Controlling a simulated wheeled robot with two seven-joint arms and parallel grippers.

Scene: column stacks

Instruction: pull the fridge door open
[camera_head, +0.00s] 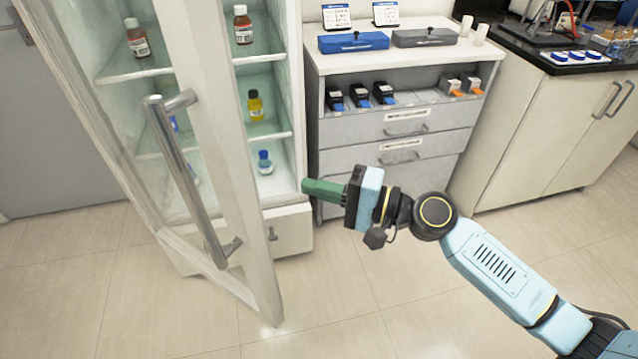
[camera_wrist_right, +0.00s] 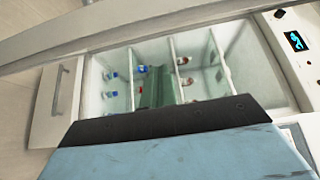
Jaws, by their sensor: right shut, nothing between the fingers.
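The fridge door (camera_head: 258,200) is a white frame with a clear pane, and it stands ajar, swung out from the white fridge cabinet (camera_head: 302,95). Its long metal handle (camera_head: 190,185) is on the door's outer face. My right gripper (camera_head: 308,190) has green fingers, shut and empty, at the open front of the cabinet, right of the door's free edge and apart from the handle. In the right wrist view, the green fingers (camera_wrist_right: 158,88) point toward the shelves of the fridge interior (camera_wrist_right: 240,80). My left gripper is in neither view.
Bottles stand on the fridge shelves, including a yellow one (camera_head: 255,106) and a blue-capped one (camera_head: 264,162). A drawer cabinet (camera_head: 345,135) with blue and grey boxes stands right of the fridge. The floor in front (camera_head: 330,315) is clear.

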